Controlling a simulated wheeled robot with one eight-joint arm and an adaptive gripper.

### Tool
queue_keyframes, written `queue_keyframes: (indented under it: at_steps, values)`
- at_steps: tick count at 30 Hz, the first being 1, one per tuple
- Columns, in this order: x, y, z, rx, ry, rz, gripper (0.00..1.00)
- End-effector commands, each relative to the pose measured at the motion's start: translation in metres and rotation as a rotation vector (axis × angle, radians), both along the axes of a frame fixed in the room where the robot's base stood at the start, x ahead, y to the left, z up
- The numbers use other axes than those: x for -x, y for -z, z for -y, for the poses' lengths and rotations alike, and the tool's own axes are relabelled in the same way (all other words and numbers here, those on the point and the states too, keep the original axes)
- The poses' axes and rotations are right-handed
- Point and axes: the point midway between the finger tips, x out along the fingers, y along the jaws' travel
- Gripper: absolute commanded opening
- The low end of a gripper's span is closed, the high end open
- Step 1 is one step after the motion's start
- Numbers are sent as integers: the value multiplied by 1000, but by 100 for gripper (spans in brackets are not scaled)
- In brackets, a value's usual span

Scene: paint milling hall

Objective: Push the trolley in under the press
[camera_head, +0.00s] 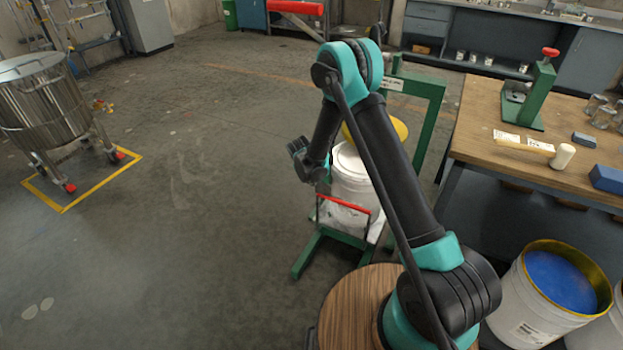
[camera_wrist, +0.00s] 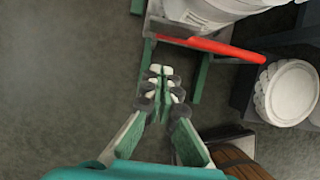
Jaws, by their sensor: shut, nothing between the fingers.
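The trolley, with a red push bar (camera_head: 345,203), stands between the green floor legs of the press and carries a white lidded bucket (camera_head: 350,172). The red bar also shows in the wrist view (camera_wrist: 213,48). The press is a green frame (camera_head: 432,112) with a yellow round plate (camera_head: 402,128) beside the bucket top, partly behind my arm. How far the trolley is in under the press cannot be told. My gripper (camera_head: 297,146) is left of the bucket; in the wrist view its shut, empty fingertips (camera_wrist: 160,72) are apart from the bar, in front and to its left.
A steel vat (camera_head: 40,100) on legs stands inside a yellow floor outline at the left. A wooden workbench (camera_head: 475,130) is on the right, with an open bucket of blue paint (camera_head: 560,282) below it. The grey floor (camera_head: 190,220) between the vat and the press is clear.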

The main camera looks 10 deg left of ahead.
Motion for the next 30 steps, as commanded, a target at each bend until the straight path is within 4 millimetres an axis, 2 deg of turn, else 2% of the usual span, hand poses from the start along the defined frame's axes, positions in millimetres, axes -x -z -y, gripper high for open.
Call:
queue_keyframes:
  at_steps: [3, 9, 12, 18, 30]
  values:
    - [-8, 21, 3, -1, 2, 0, 0]
    - [-20, 51, 8, 0, 2, 0, 0]
    - [-36, 48, 14, -1, 4, -1, 0]
    - [-52, 48, 19, 0, 1, 0, 0]
    - [-56, 47, 20, 0, 1, 0, 0]
